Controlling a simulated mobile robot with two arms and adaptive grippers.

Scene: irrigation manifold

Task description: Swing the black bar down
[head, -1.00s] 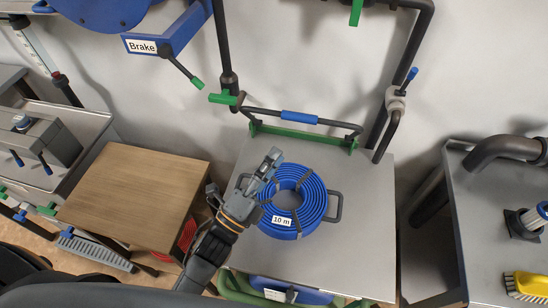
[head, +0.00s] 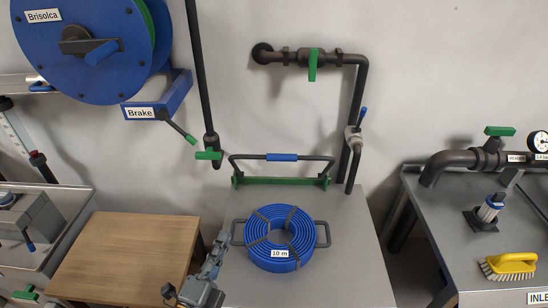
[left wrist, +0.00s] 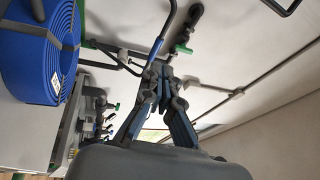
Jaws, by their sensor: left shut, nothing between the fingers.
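The black bar (head: 240,163) is a bent handle with a blue sleeve (head: 283,157) at its middle. It stands raised on a green base (head: 280,181) at the back of the grey table (head: 340,265). My left gripper (head: 220,243) is at the table's left side, left of the blue hose coil (head: 281,238), in front of the bar and apart from it. Its fingers are shut and empty. In the left wrist view the gripper (left wrist: 160,72) points at dark piping and the wall, with the coil (left wrist: 38,45) to the left. My right gripper is out of view.
The coil, labelled 10 m, lies in a tray with dark side handles. A wooden table (head: 125,255) stands to the left. A pipe with a blue lever (head: 363,115) hangs right of the bar. A green-handled valve (head: 208,155) hangs to its left.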

